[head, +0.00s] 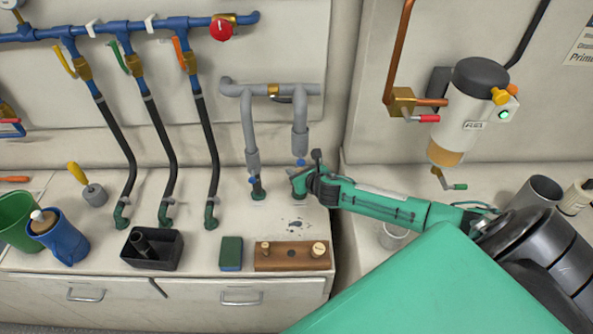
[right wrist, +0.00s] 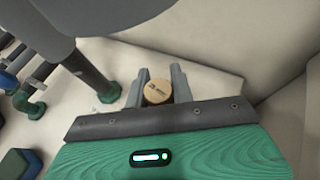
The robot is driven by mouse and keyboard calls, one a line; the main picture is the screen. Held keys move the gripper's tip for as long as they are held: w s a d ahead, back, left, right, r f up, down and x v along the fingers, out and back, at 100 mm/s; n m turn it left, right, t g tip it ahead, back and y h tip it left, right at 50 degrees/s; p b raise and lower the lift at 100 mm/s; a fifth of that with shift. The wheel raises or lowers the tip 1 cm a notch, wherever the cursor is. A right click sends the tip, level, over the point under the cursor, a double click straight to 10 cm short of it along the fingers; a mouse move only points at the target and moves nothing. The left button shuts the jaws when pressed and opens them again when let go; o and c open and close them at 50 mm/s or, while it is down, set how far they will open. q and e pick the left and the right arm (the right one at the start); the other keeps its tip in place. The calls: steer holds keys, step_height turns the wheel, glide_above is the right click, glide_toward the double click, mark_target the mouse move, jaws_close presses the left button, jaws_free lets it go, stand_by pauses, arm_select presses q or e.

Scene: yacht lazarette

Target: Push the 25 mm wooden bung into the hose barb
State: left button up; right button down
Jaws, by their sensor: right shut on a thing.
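My right gripper (head: 309,183) reaches in from the right, just below the open lower end of the right grey pipe (head: 300,142). In the right wrist view its two grey fingers (right wrist: 159,88) are shut on a round wooden bung (right wrist: 157,92), whose pale printed face shows. A green fitting (head: 298,177), which looks like the hose barb, shows beside the gripper under that pipe, partly hidden. I cannot tell whether the bung touches it. A wooden block (head: 291,264) holds two bungs, with an empty-looking hole between them. My left gripper is not in view.
Several black hoses (head: 164,150) run down to green fittings at the left. A black tray (head: 153,262), a green-blue sponge (head: 231,254) and a blue jug (head: 64,243) stand along the front. Dark spots mark the counter before the gripper. A filter canister (head: 470,110) hangs at right.

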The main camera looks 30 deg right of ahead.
steer(key=shift+f, duration=0.3)
steer(key=c, duration=1.1)
jaws_free()
steer(key=shift+b+v, duration=1.1)
steer(key=shift+v, duration=5.8)
steer(key=shift+a, duration=0.1)
